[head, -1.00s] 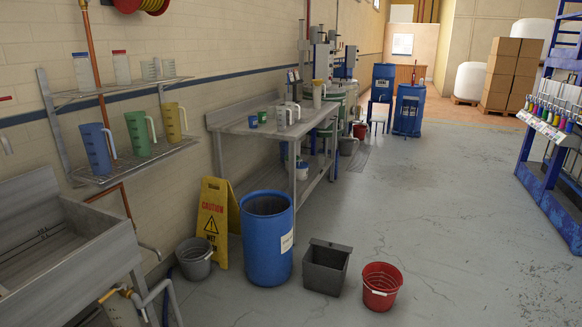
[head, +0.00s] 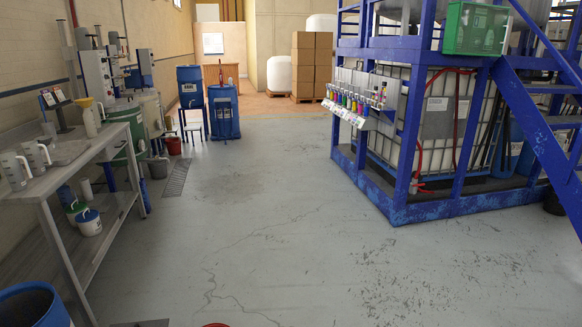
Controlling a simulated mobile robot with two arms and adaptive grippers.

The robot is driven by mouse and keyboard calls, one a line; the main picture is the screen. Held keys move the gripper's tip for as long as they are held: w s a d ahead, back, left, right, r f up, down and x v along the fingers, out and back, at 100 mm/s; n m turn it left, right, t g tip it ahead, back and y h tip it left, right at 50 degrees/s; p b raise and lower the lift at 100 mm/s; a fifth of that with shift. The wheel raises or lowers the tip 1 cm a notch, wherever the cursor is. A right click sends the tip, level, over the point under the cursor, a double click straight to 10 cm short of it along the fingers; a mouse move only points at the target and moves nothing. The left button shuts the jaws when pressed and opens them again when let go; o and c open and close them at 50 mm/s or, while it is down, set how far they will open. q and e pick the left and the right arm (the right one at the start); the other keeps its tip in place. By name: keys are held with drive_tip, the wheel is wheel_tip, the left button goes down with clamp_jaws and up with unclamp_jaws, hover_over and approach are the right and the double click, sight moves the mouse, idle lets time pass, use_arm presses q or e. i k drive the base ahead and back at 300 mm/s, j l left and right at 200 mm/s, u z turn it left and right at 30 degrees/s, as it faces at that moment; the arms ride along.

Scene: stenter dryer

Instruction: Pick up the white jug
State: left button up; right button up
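Two whitish jugs with handles stand upright on the metal bench (head: 62,170) at the left: a nearer jug (head: 14,171) and a second jug (head: 37,156) just behind it. A pale container with a yellow funnel (head: 88,117) stands farther back on the same bench. I cannot tell which of these the task calls the white jug. Neither of my grippers is in view.
A blue barrel (head: 35,308) stands at the lower left, in front of the bench. White buckets with blue and green lids (head: 89,224) sit on the bench's lower shelf. A blue steel frame with stairs (head: 400,180) fills the right. The middle floor is clear.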

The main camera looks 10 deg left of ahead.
sight(93, 107)
drive_tip(key=i+l+z, duration=0.1)
drive_tip(key=i+z, duration=0.25)
drive_tip(key=i, duration=1.85)
drive_tip(key=i+j+u, duration=0.25)
drive_tip(key=i+u, duration=0.6)
drive_tip(key=i, duration=0.3)
drive_tip(key=i+l+u, duration=0.15)
drive_tip(key=i+u, duration=0.3)
drive_tip(key=i, duration=0.15)
drive_tip(key=i+l+u, duration=0.45)
drive_tip(key=i+j+u, duration=0.25)
drive_tip(key=i+u, duration=0.15)
drive_tip(key=i+j+u, duration=0.1)
drive_tip(key=i+u, duration=0.3)
drive_tip(key=i+l+u, duration=0.1)
drive_tip(key=i+u, duration=0.35)
drive_tip(key=i+l+u, duration=0.2)
drive_tip(key=i+u, duration=0.2)
drive_tip(key=i, duration=0.1)
